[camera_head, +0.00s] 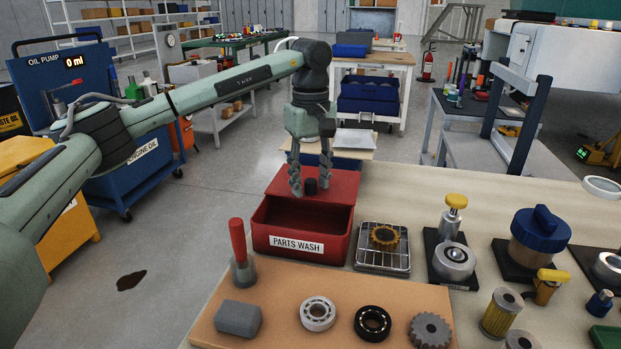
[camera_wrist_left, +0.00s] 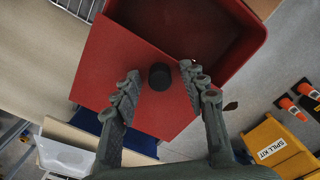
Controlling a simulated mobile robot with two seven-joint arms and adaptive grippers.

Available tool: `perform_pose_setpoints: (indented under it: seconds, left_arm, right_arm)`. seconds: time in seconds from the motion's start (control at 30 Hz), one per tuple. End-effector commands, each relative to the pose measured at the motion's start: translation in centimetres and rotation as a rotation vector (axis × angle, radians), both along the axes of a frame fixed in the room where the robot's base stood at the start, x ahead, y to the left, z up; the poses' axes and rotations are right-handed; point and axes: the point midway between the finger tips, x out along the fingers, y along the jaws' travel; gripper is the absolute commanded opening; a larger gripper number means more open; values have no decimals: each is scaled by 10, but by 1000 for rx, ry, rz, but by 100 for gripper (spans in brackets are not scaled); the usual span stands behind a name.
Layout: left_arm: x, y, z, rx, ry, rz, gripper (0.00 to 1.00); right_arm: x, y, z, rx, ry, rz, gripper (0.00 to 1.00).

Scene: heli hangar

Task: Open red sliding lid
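The red parts wash box (camera_head: 350,247) stands on the bench, with a "PARTS WASH" label on its front. Its flat red sliding lid (camera_head: 338,183) is slid back over the rear and overhangs it, so the front part of the inside shows. A black knob (camera_head: 311,187) stands on the lid; it also shows in the left wrist view (camera_wrist_left: 159,76). My left gripper (camera_head: 309,180) points down over the lid. Its fingers are spread on both sides of the knob, with a gap on each side. My right gripper is not in view.
A wire rack (camera_head: 370,260) with a gear stands right of the box. A tan board (camera_head: 280,310) with a brush in a holder, a grey block, bearings and a gear lies in front. Canisters and filters fill the right.

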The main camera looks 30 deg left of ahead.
Motion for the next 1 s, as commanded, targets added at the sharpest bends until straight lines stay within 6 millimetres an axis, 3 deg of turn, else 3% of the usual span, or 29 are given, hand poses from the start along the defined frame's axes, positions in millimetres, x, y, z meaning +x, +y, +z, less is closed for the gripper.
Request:
perform_pose_setpoints:
  seconds: [0.27, 0.7, 1.0]
  left_arm:
    - [1, 0, 12, -1, -3, 0, 43]
    - [0, -1, 99, -2, -3, 0, 43]
    - [0, 0, 120, 0, 0, 0, 43]
  right_arm:
    - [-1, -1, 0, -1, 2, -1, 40]
    - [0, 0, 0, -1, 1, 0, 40]
    - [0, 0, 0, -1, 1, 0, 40]
